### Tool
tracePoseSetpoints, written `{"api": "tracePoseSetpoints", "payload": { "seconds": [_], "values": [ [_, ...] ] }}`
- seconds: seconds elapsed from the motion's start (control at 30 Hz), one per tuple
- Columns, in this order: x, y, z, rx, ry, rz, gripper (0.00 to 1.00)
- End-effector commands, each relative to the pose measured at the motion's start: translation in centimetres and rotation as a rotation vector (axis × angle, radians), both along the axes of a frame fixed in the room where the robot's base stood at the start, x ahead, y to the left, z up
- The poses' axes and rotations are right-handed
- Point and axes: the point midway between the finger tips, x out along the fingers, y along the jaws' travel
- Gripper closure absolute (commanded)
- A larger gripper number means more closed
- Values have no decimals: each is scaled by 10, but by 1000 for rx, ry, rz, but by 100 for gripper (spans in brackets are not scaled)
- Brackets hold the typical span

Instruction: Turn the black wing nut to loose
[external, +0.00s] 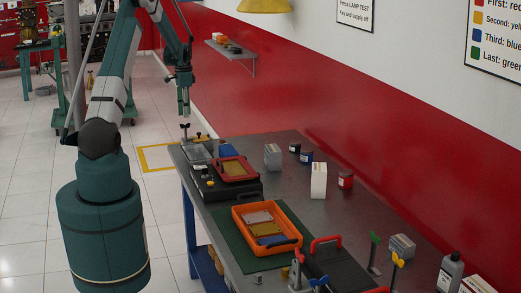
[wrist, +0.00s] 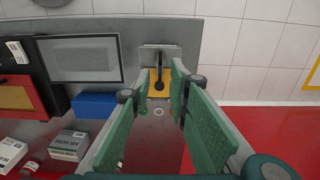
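The black wing nut (external: 185,126) is on a small upright stand at the far left corner of the workbench. In the wrist view a dark elongated part that looks like the wing nut (wrist: 159,78) shows between the finger ends, in front of a grey plate. My gripper (external: 184,114) points down just above the nut in the external view. In the wrist view the two green fingers of my gripper (wrist: 162,73) are apart with a gap around the dark part. I see no clear contact. The nut's exact turn angle is hard to tell.
A grey framed panel (wrist: 80,59) and a blue block (wrist: 95,105) lie close by. The bench (external: 290,190) also carries an orange tray (external: 238,223), a black case with a red frame (external: 232,169), boxes and bottles. Green (external: 374,238) and yellow (external: 397,259) wing nuts stand at the near end.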

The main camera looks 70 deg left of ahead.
Motion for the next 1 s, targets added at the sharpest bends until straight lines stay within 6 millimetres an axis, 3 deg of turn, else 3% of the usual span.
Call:
{"api": "tracePoseSetpoints", "payload": {
  "seconds": [0.4, 0.87, 1.0],
  "values": [
    [0, 0, -44, 0, 0, 0, 82],
    [0, 0, -52, 0, 0, 0, 82],
    [0, 0, -52, 0, 0, 0, 100]
  ]
}}
